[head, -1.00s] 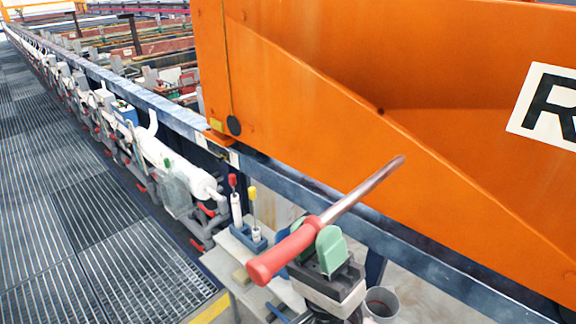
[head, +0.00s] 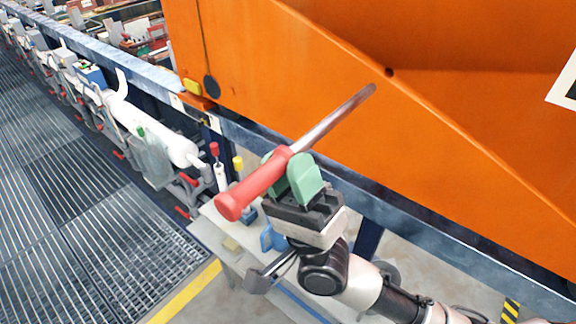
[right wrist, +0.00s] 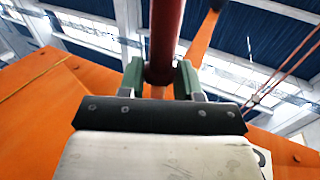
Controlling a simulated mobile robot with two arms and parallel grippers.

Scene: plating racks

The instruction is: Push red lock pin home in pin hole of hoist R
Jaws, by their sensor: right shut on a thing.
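The red lock pin (head: 256,183) has a red handle and a bare metal shaft. My right gripper (head: 290,172) is shut on its handle near the shaft. The shaft points up and right, its tip close in the picture to a small dark hole (head: 389,72) in the orange panel of the hoist (head: 320,110). The tip looks apart from the hole; the depth between them is hard to tell. In the right wrist view the red handle (right wrist: 165,40) stands between the green fingertips. The label at the right edge is mostly cut off. My left gripper is not in view.
A blue rail (head: 260,138) runs below the hoist. A work table (head: 222,232) below holds small red-topped and yellow-topped tools. A grated walkway (head: 60,220) lies at left, with white pipes beside the rail.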

